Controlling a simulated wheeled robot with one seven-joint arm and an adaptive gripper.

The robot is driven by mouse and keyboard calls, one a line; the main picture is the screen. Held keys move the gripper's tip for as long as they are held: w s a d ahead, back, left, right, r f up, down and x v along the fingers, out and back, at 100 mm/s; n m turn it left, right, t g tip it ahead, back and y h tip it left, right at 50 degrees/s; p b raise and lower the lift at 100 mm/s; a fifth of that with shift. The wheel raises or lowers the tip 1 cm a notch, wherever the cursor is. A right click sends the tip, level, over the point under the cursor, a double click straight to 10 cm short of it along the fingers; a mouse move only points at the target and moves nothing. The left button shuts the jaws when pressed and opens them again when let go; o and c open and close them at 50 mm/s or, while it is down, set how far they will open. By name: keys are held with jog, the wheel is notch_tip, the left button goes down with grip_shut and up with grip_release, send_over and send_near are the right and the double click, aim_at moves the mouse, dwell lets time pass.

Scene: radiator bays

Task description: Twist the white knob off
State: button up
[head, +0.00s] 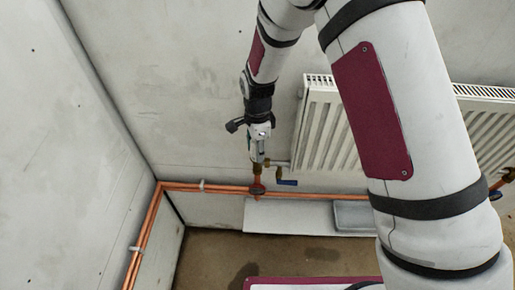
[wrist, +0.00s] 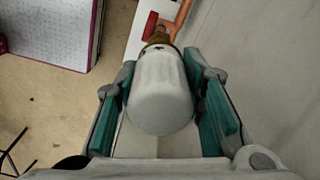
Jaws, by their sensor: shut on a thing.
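The white knob (wrist: 160,95) fills the space between my gripper's teal-padded fingers in the wrist view. My gripper (wrist: 163,108) is shut on the knob, one finger on each side. A brass fitting (wrist: 160,40) shows just beyond the knob, so the knob appears to be still at the valve; whether it is loose cannot be told. In the head view my gripper (head: 259,152) points down at the valve by the radiator's left end, and the knob is mostly hidden by the fingers there.
The white radiator (head: 325,130) hangs on the wall right of the valve. A blue-handled valve (head: 287,182) sits close by. Copper pipes (head: 215,187) run along the wall and corner. A grey tray (head: 353,215) lies on a pale board below. My arm hides much of the right side.

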jog(key=shift+f, duration=0.1)
jog(key=n, duration=0.5)
jog(key=shift+b, duration=0.3)
jog(key=shift+r, duration=0.4)
jog(key=shift+r, duration=0.25)
jog(key=shift+r+p, duration=0.15)
jog(key=shift+p, duration=0.15)
jog(key=shift+r+p, duration=0.8)
jog(key=shift+r, duration=1.55)
